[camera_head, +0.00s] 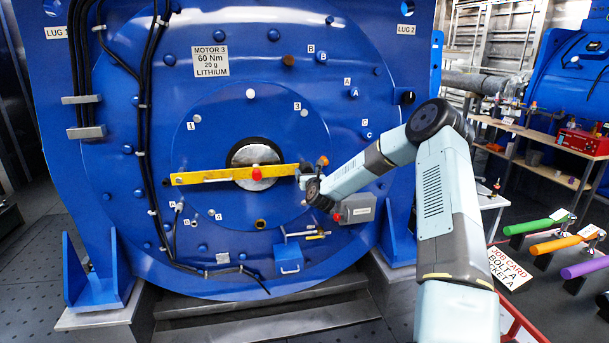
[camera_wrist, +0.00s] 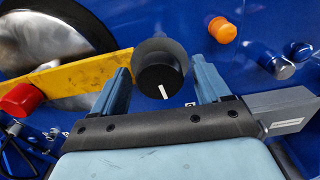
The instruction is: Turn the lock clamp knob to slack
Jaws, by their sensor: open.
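The clamp knob (camera_wrist: 163,86) is a black round knob with a white pointer line, in the middle of the wrist view. It sits in front of a grey round body at the right end of a yellow bar (camera_head: 215,178). The pointer runs nearly straight down in the picture, leaning slightly right. My gripper (camera_wrist: 161,74) is open, one finger on each side of the knob, with visible gaps. I cannot tell whether the fingertips reach past the knob's face. In the head view my gripper (camera_head: 314,180) is at the bar's right end and hides most of the knob.
A red knob (camera_head: 256,174) is on the bar's middle. A grey box (camera_head: 356,208) sits right of and below my gripper. An orange cap (camera_wrist: 222,30) is above right of the knob. Black cables (camera_head: 145,130) run down the blue motor face on the left.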

